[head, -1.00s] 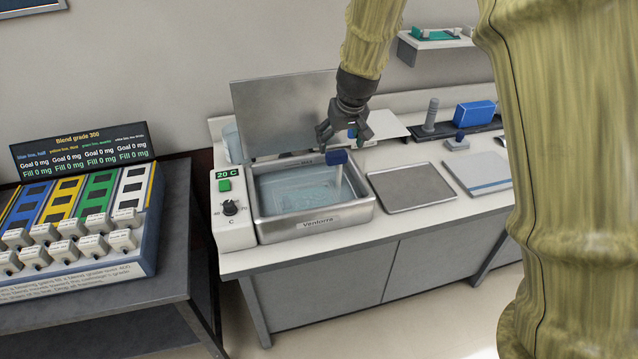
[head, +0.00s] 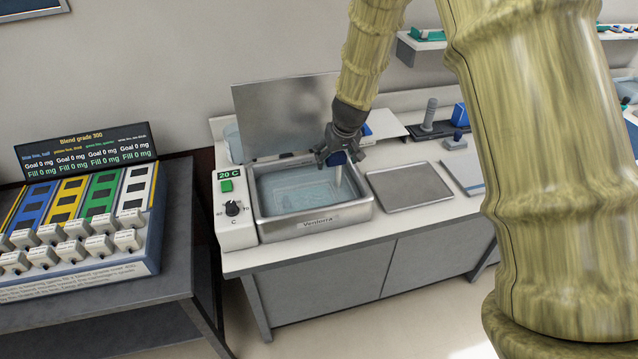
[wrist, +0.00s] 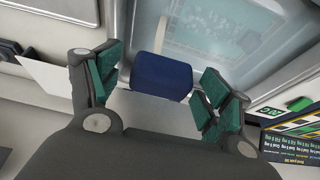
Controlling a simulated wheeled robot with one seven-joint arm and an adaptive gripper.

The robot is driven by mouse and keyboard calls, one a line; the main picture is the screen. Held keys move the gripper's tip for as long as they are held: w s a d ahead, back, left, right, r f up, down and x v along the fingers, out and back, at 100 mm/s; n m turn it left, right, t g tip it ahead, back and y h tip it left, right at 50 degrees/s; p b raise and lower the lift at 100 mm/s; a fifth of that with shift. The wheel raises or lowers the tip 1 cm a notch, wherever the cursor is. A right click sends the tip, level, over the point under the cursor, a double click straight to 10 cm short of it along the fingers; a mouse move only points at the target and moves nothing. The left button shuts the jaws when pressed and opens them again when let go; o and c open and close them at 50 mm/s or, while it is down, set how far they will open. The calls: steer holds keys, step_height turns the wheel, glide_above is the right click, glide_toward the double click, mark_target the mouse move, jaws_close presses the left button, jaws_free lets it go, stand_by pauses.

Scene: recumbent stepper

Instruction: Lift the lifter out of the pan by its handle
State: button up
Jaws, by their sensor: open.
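The pan (head: 262,224) is a steel, water-filled basin in the counter unit, with its lid raised at the back. The lifter is partly under the water. Its blue handle (head: 337,158) sticks up at the pan's right side on a pale upright stem (head: 338,176). My gripper (head: 335,161) is over the pan's right part, right at the handle. In the wrist view the blue handle (wrist: 161,76) lies between the open green-padded fingers (wrist: 160,98), with a gap on each side. The fingers are not closed on it.
A control box (head: 233,208) reading 20 C stands left of the pan. The raised lid (head: 285,112) is behind. A flat metal tray (head: 410,187) lies to the right. A table with a coloured blend rack (head: 75,225) is at the left.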

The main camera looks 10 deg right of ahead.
steer(key=shift+f, duration=0.2)
steer(key=shift+c, duration=0.2)
steer(key=c, duration=1.6)
